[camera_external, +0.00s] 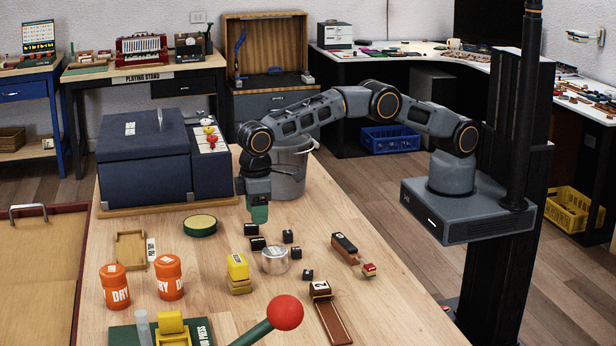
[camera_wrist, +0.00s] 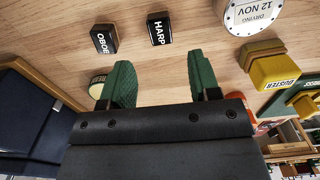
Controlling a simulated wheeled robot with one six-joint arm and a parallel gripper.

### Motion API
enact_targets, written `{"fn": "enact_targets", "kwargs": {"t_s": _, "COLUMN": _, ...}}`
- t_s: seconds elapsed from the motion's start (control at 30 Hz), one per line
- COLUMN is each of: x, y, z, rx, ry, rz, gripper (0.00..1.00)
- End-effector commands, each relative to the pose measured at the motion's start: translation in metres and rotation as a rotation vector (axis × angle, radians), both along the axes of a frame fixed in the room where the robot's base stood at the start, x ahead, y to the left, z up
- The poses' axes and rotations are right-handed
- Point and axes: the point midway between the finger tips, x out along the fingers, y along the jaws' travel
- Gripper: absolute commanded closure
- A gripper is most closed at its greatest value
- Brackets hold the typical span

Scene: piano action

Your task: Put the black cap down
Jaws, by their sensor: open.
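Several small black caps with white labels stand apart on the wooden bench, including one (camera_external: 250,229) just below my gripper, one (camera_external: 258,243) nearer the camera and one (camera_external: 288,236) to the right. The wrist view shows one cap labelled HARP (camera_wrist: 159,29) and one labelled OBOE (camera_wrist: 103,39), both beyond the fingertips. My gripper (camera_external: 259,212) points down above the bench beside these caps. In the wrist view its green fingers (camera_wrist: 162,78) are spread, with only bare wood between them. Nothing is held.
A silver tin (camera_external: 275,261) labelled DRYING stands near the caps, with a yellow duster block (camera_external: 238,267) to its left. A round green tin (camera_external: 200,225) lies left of my gripper. A grey bucket (camera_external: 288,172) and blue case (camera_external: 150,155) stand behind. Orange jars (camera_external: 115,288) are front left.

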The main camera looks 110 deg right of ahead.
Motion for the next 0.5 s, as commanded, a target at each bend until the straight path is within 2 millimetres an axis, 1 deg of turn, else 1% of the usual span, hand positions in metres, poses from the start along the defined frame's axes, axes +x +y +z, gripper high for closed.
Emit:
{"fn": "enact_targets", "kwargs": {"t_s": 0.03, "x": 0.0, "y": 0.0, "z": 0.01, "rx": 0.001, "ry": -0.004, "rz": 0.0, "gripper": 0.44}}
{"fn": "enact_targets", "kwargs": {"t_s": 0.2, "x": 0.0, "y": 0.0, "z": 0.03, "rx": 0.001, "ry": -0.002, "rz": 0.0, "gripper": 0.44}}
{"fn": "enact_targets", "kwargs": {"t_s": 0.43, "x": 0.0, "y": 0.0, "z": 0.042, "rx": 0.0, "ry": -0.002, "rz": 0.0, "gripper": 0.44}}
{"fn": "enact_targets", "kwargs": {"t_s": 0.5, "x": -0.002, "y": -0.003, "z": 0.048, "rx": 0.001, "ry": -0.006, "rz": 0.0, "gripper": 0.44}}
